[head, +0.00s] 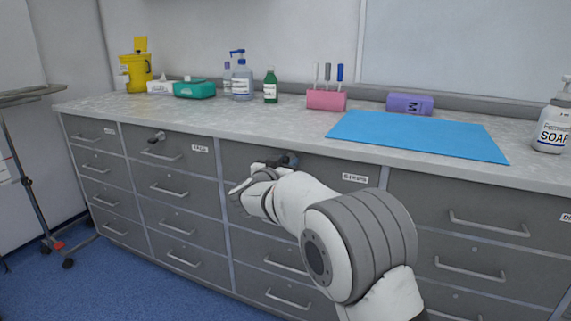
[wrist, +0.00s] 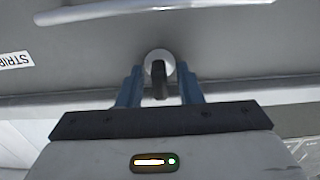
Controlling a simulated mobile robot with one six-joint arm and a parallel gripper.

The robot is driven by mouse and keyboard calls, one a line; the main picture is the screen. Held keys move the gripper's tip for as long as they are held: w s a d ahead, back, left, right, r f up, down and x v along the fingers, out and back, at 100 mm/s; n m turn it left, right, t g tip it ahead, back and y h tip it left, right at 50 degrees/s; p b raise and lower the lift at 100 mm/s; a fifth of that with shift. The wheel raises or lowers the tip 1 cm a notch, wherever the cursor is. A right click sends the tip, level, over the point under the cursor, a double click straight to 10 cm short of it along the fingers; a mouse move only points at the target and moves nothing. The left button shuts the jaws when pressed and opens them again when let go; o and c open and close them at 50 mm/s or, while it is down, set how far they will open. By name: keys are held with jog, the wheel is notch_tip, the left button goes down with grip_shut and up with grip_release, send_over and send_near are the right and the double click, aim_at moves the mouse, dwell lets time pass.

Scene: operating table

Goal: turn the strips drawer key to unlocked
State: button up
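The strips drawer (head: 330,168) is shut, with its white label (head: 355,178) at the right; the label also shows in the wrist view (wrist: 15,60). In the wrist view, the strips drawer key (wrist: 158,80) is a dark tab in a round silver lock (wrist: 158,62). My gripper (wrist: 159,92) is open, with one blue finger on each side of the key and a gap between each finger and the key. In the head view, my gripper (head: 284,161) is at the upper part of the drawer front and hides the key.
A second key (head: 156,137) sits in a drawer to the left. Drawer handles (head: 490,224) stick out from the fronts. The counter (head: 290,122) above holds a blue mat (head: 420,135), bottles and boxes. The strips drawer handle (wrist: 150,12) shows in the wrist view.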

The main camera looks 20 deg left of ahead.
grip_shut()
dwell(0.4)
jog(key=m, duration=0.3)
jog(key=shift+p, duration=0.3)
jog(key=m, duration=0.3)
jog(key=shift+d+m, duration=0.15)
jog(key=shift+m, duration=0.25)
jog(key=m+b, duration=0.2)
jog(key=m, duration=0.3)
jog(key=shift+f, duration=0.2)
jog(key=m+b, duration=0.3)
jog(key=m, duration=0.3)
jog(key=shift+d, duration=0.1)
jog(key=shift+b, duration=0.3)
